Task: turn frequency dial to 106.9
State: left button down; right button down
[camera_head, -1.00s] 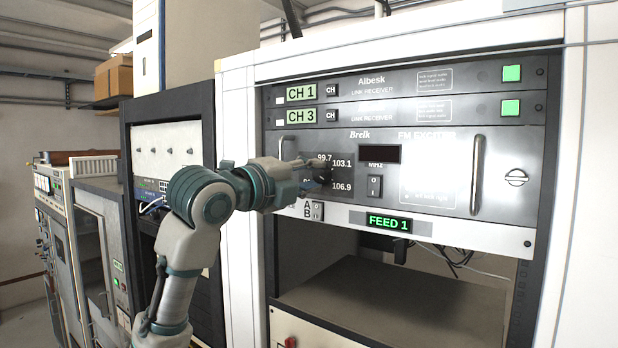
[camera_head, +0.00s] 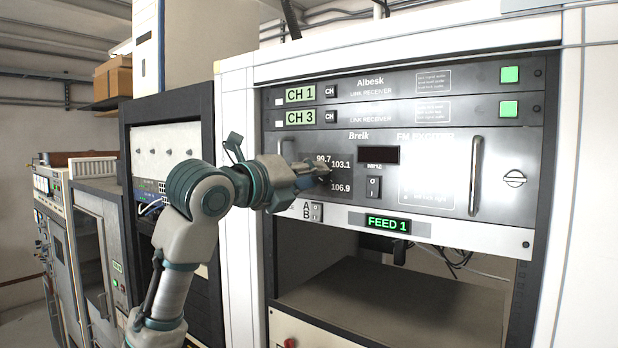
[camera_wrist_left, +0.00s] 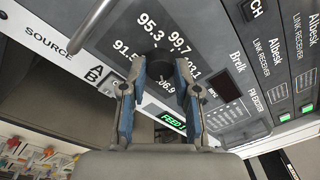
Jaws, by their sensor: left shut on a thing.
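The frequency dial (camera_wrist_left: 158,58) is a dark round knob on the FM exciter (camera_head: 430,170), ringed by printed numbers. In the left wrist view, 91.5, 95.3 and 99.7 show around it; 103.1 and 106.9 are partly covered by a finger. My left gripper (camera_wrist_left: 161,70) is shut on the dial, one finger on each side. In the head view my left gripper (camera_head: 320,172) reaches the panel from the left and hides most of the dial; 99.7, 103.1 and 106.9 (camera_head: 341,188) show beside it. Which number the dial points to cannot be told. My right gripper is not in view.
Right of the dial are a dark display (camera_head: 378,155) and a rocker switch (camera_head: 374,187). A vertical handle (camera_head: 475,176) stands out further right. Two link receivers sit above. Below are the A/B source switch (camera_head: 316,211) and a lit FEED 1 display (camera_head: 388,223), then an open rack bay.

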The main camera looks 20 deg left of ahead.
pick_arm(q)
jog(key=shift+w, duration=0.1)
jog(key=c, duration=0.8)
grip_release()
jog(key=shift+w, duration=0.1)
jog(key=v, duration=1.1)
jog(key=shift+a+f, duration=0.2)
jog(key=shift+a, duration=0.2)
jog(key=shift+d, duration=0.15)
